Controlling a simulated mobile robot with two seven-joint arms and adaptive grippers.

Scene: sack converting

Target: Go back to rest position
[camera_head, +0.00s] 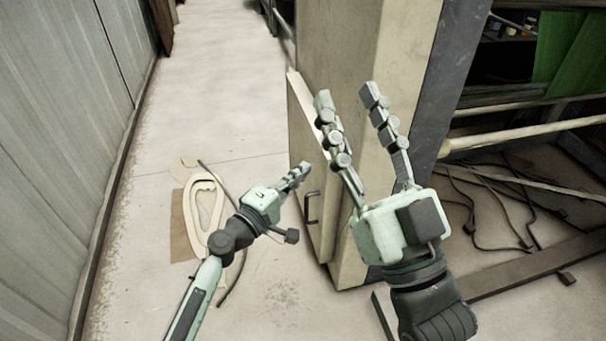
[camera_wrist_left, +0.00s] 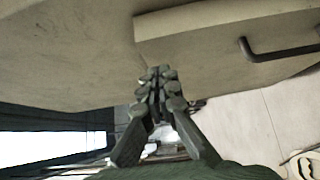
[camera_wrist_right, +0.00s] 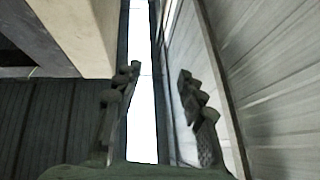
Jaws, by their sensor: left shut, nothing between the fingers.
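My left gripper (camera_head: 295,176) is in the lower middle of the head view, beside the beige cabinet's black handle. Its fingers are together in the left wrist view (camera_wrist_left: 157,78), with nothing between them. My right gripper (camera_head: 370,95) is larger and nearer in the head view, in front of the cabinet, with its fingers pointing up and spread apart. The right wrist view (camera_wrist_right: 160,75) also shows its two fingers apart and nothing held.
The beige cabinet (camera_head: 335,45) has a black handle (camera_head: 311,207) on a low panel. Cables (camera_head: 500,215) and a metal beam (camera_head: 535,265) lie at the right. A corrugated wall (camera_head: 60,130) bounds the left. The pale floor (camera_head: 215,75) between is mostly clear, with flat pieces (camera_head: 187,208) lying on it.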

